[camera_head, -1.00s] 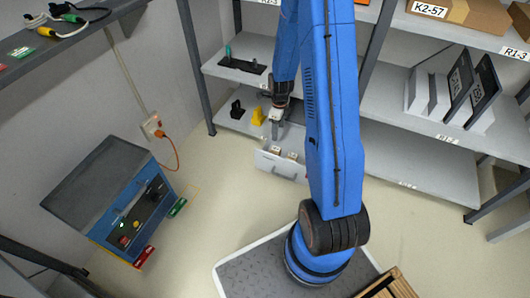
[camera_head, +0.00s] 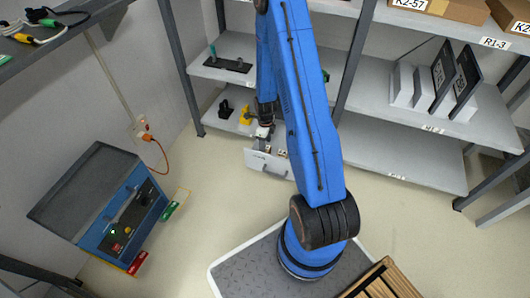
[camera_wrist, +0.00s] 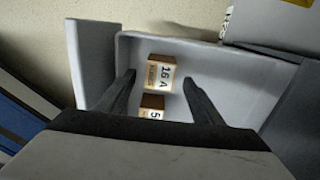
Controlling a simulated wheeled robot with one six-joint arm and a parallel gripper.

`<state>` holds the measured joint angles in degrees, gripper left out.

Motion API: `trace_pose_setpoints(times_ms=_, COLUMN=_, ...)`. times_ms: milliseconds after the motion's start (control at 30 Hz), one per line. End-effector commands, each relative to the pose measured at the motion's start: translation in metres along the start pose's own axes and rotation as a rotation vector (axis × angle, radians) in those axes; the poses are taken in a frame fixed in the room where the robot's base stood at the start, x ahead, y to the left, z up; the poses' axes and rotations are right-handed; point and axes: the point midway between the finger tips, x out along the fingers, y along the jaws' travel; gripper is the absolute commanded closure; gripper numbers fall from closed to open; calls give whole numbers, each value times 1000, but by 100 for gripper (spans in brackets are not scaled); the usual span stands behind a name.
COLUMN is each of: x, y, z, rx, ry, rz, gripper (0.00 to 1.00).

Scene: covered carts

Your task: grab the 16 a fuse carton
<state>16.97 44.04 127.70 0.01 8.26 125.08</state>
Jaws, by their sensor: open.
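The 16 A fuse carton (camera_wrist: 161,73), a small box with a white, black-lettered label and brown sides, stands in an open grey drawer (camera_wrist: 210,62). In the wrist view it lies between the tips of my gripper (camera_wrist: 158,79), whose two dark fingers are apart and empty. Whether the tips are level with the carton or above it, I cannot tell. A second carton (camera_wrist: 152,106) with a "5" on its label sits nearer my palm, partly hidden. In the head view my gripper (camera_head: 264,134) is over the pulled-out drawer (camera_head: 264,162), and my arm covers part of it.
The floor between is clear.

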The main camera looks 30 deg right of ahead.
Motion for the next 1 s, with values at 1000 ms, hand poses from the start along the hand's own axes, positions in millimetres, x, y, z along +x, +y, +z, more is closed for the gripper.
trace_pose_setpoints(times_ms=1000, x=59, y=0, z=2, rx=0, ry=0, rz=-2, gripper=46)
